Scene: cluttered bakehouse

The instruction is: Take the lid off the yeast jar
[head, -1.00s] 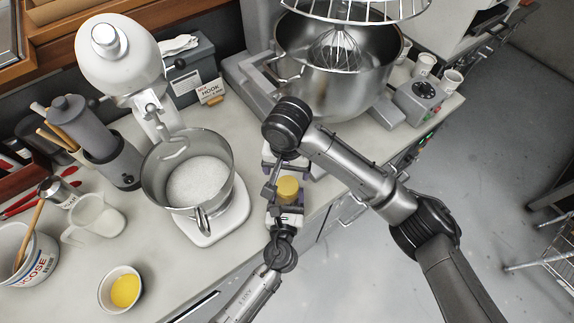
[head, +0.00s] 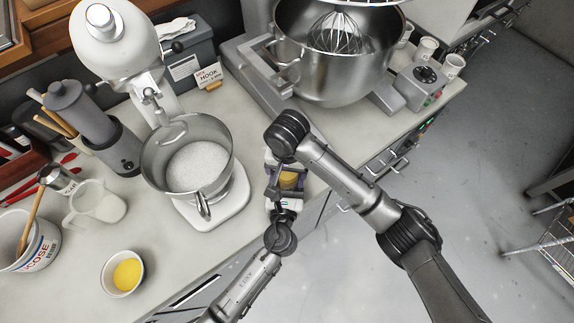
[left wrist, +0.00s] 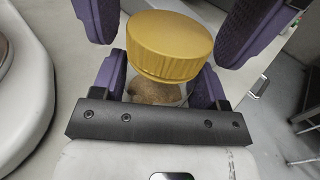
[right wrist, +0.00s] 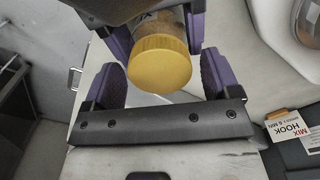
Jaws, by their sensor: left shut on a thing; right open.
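The yeast jar has a round yellow lid (left wrist: 170,45) on top and a clear body (left wrist: 155,92) with brown contents. My left gripper (head: 286,196) is shut on the jar body below the lid and holds it over the counter's front edge. My right gripper (head: 277,165) is open. In the right wrist view the lid (right wrist: 160,65) lies between its fingers, with a gap at each side. In the head view the lid (head: 290,178) is partly hidden by my grippers.
A stand mixer with a steel bowl (head: 158,158) stands left of my grippers, and a large mixer bowl (head: 325,72) behind them. A bowl of yellow contents (head: 107,282), a jug (head: 98,215) and a small card (head: 208,77) are on the counter.

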